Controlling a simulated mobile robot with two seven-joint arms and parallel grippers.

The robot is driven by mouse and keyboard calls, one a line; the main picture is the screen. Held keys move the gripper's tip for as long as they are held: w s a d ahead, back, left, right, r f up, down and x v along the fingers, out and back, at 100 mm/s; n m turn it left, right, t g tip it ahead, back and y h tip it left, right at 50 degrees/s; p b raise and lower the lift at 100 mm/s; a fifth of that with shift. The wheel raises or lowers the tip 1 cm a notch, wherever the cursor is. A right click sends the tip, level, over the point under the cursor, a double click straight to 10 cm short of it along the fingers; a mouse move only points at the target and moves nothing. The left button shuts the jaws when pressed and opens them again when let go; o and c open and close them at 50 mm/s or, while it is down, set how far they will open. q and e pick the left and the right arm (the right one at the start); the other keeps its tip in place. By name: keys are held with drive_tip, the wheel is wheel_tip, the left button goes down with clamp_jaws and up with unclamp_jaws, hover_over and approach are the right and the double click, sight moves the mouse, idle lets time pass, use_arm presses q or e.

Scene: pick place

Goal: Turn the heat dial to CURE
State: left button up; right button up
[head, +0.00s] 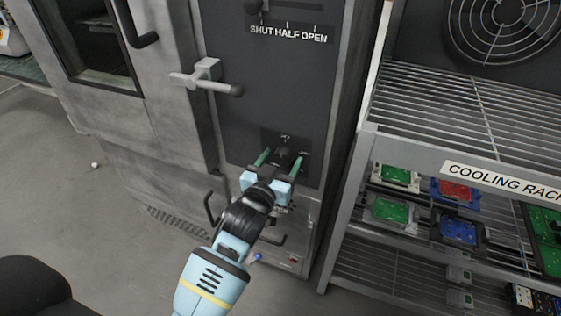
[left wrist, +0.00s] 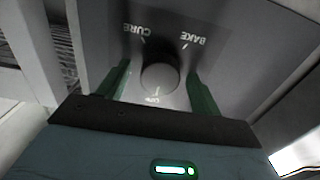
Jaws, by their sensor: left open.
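The heat dial (head: 286,155) is a dark round knob on a dark plate low on the oven's control panel. In the left wrist view the dial (left wrist: 160,78) sits between my fingers, with CURE (left wrist: 138,31) and BAKE (left wrist: 190,41) printed on its plate. A third label (left wrist: 152,100) is too small to read. My left gripper (head: 279,160) is open, with one green finger on each side of the dial. In the left wrist view the gripper (left wrist: 160,88) shows gaps beside the knob. I cannot tell which mark the dial points to. My right gripper is out of view.
A cooling rack (head: 450,150) with several coloured boards stands close on the right. Open floor (head: 60,170) lies to the left.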

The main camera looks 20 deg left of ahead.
use_arm(q)
drive_tip(key=c, duration=1)
